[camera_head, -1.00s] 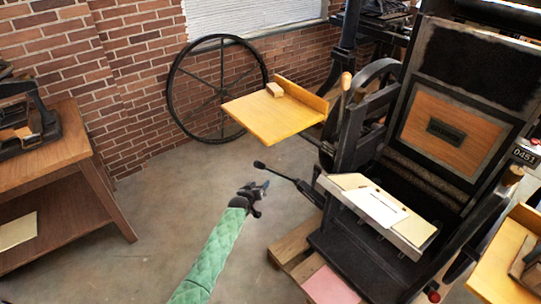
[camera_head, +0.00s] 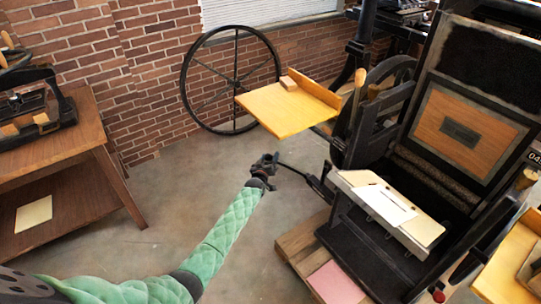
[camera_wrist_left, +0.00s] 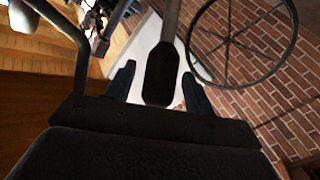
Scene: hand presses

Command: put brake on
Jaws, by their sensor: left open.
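The brake lever (camera_head: 314,183) is a black rod that sticks out to the left from the lower side of the black hand press (camera_head: 375,238). Its far end is hidden behind my left gripper (camera_head: 271,163). In the left wrist view, the lever's dark, wide handle end (camera_wrist_left: 161,72) lies between the two fingers of my left gripper (camera_wrist_left: 158,78). The fingers are open, with a gap showing on each side of the handle. My right gripper is not in view.
A yellow wooden shelf (camera_head: 280,110) juts from the press above the lever. A large spoked wheel (camera_head: 186,84) leans by the brick wall. A brown wooden table (camera_head: 80,140) stands at the left. The floor between is clear.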

